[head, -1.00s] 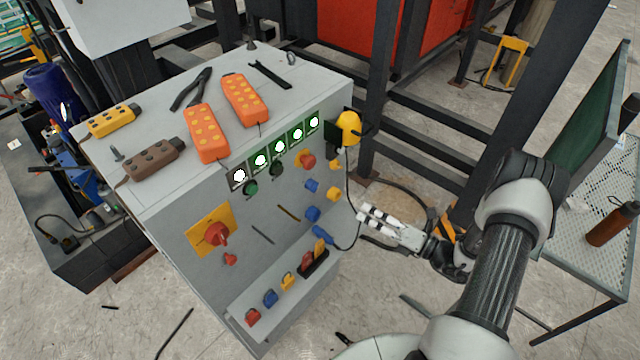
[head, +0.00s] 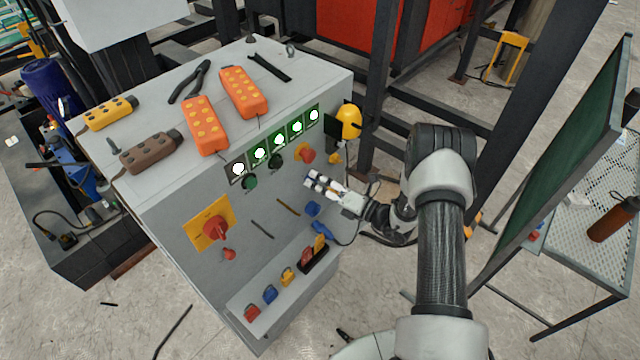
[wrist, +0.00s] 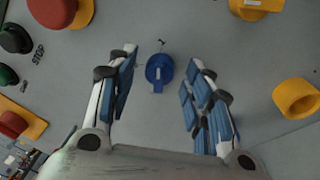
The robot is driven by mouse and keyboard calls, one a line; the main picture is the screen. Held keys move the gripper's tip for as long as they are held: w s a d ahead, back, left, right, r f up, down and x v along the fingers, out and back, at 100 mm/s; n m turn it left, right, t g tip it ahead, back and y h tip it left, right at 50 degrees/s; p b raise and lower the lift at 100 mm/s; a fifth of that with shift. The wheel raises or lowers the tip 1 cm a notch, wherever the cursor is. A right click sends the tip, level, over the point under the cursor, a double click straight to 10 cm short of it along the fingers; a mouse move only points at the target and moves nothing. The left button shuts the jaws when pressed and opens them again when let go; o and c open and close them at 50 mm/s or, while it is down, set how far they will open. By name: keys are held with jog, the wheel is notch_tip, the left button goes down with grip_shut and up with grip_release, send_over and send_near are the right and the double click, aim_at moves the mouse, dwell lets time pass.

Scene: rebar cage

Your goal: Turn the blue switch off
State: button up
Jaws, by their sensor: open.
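A blue switch (wrist: 159,70) is on the grey panel face in the wrist view. It is a round knob with a raised handle that points down in the picture. My gripper (wrist: 161,58) is open and empty, with one finger on each side of the switch in that view. I cannot tell how far the fingertips are from the panel.
A red button (head: 307,155) on a yellow plate and a yellow knob (wrist: 297,97) are near the switch. A yellow lamp-like part (head: 348,121) sticks out at the cabinet's right edge.

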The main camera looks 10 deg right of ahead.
jog(key=c, duration=1.1)
